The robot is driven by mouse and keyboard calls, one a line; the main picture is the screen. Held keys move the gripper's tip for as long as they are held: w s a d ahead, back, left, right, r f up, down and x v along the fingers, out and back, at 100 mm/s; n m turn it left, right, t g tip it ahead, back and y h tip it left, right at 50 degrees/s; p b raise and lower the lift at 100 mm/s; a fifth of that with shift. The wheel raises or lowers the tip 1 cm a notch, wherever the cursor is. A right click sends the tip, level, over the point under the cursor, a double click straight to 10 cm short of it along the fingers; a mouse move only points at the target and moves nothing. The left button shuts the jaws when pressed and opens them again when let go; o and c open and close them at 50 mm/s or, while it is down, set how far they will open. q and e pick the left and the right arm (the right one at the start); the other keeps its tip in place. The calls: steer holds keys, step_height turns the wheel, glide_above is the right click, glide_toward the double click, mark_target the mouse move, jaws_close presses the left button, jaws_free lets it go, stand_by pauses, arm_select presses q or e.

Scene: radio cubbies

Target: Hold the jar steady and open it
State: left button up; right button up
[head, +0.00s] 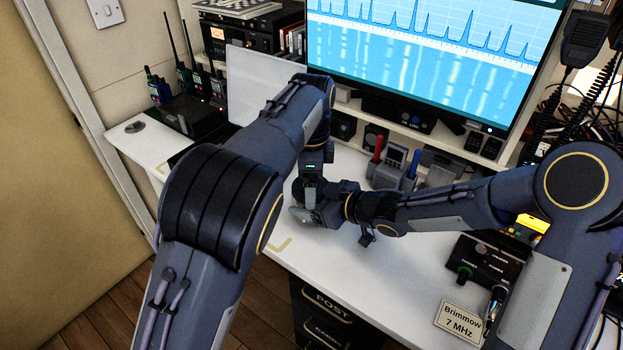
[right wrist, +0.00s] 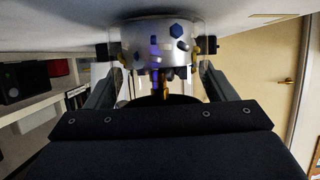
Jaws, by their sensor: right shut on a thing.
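The jar (right wrist: 160,45) shows in the right wrist view, which is upside down. It looks clear or silvery, with blue, dark and brass-coloured bits of hardware in it. My right gripper (right wrist: 157,62) is shut on it, one finger on each side, low over the white desk. In the head view my right gripper (head: 312,212) reaches in from the right, and the jar is mostly hidden by the grippers. My left gripper (head: 309,190) points down right above the same spot. Its fingertips are hidden, and I cannot tell whether it touches the jar or its lid.
The white desk (head: 290,244) is clear in front of the grippers. A dark round disc (head: 135,127) lies at its left end. A large monitor (head: 430,50), handheld radios (head: 160,90), a tool holder (head: 392,165) and a black control box (head: 485,258) stand around.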

arm_select(q)
step_height(320, 180, up, 4)
steer(key=shift+r, duration=0.15)
steer(key=shift+c, duration=0.5)
steer(key=m, duration=0.1)
steer(key=r+m, duration=0.1)
steer(key=m, duration=0.1)
steer(key=shift+r, duration=0.3)
steer(key=m, duration=0.1)
steer(key=r+m, duration=0.1)
steer(key=m, duration=0.1)
steer(key=shift+r, duration=0.3)
steer(key=shift+f+m, duration=0.2)
steer(key=shift+m, duration=0.2)
step_height(320, 180, down, 7)
steer(key=shift+f, duration=0.2)
steer(key=shift+c, duration=0.4)
steer(key=c, duration=0.9)
steer(key=n, duration=0.6)
steer(key=shift+r+n, duration=0.1)
steer(key=shift+n, duration=0.3)
